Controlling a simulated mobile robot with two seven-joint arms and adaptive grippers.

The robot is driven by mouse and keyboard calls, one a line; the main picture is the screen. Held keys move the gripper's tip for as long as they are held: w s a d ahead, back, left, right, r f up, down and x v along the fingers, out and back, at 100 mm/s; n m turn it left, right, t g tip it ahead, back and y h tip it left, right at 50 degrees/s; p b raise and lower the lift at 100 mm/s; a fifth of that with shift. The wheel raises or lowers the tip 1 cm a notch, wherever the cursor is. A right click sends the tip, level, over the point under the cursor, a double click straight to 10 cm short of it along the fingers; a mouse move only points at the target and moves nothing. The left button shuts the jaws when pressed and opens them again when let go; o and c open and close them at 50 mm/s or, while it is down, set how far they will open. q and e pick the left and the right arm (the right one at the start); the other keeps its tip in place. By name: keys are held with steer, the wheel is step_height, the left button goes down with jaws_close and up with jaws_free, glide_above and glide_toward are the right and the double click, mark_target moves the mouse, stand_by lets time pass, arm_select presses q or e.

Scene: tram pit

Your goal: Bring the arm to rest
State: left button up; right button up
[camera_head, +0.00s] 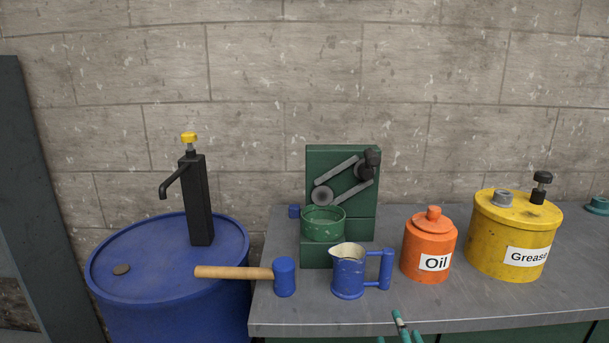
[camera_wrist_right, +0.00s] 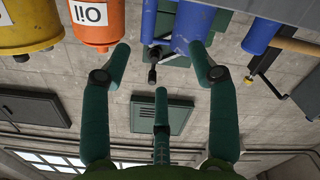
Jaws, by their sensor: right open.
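My right gripper (camera_head: 405,331) shows only as a few teal fingertips at the bottom edge of the head view, in front of the table's front edge. In the right wrist view my right gripper (camera_wrist_right: 160,62) has its three teal fingers spread with nothing between them. The blue jug (camera_head: 348,272) stands upright on the table, up and left of the fingertips in the head view and apart from them. My left gripper is in neither view.
The grey table (camera_head: 470,298) holds an orange oil pot (camera_head: 428,240), a yellow grease can (camera_head: 515,228), a green machine (camera_head: 318,161) with a green bowl (camera_head: 323,228), and a mallet (camera_head: 284,277) overhanging left. A blue drum (camera_head: 150,262) with a black pump (camera_head: 198,205) stands left.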

steer(key=s+d+f+m+g, duration=0.2)
steer(key=s+f+g, duration=0.25)
steer(key=f, duration=0.25)
steer(key=s+d+f+m+g, duration=0.1)
steer(key=s+f+m+g, duration=0.15)
steer(key=s+f, duration=0.45)
steer(key=s+f+m+g, duration=0.2)
steer(key=s+f+g, duration=0.55)
steer(key=s, duration=0.65)
step_height(320, 180, down, 22)
steer(key=s+p, duration=0.2)
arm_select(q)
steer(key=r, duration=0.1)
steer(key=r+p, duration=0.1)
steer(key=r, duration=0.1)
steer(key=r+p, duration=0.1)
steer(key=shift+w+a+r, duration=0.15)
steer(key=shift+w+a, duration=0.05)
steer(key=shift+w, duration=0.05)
arm_select(e)
steer(key=s+d+f+g, duration=0.1)
steer(key=s+d+f, duration=0.1)
steer(key=s+f, duration=0.9)
steer(key=s, duration=0.4)
steer(key=shift+d+f+n+g, duration=0.25)
steer(key=shift+f+n+g, duration=0.05)
steer(key=shift+n+g, duration=0.05)
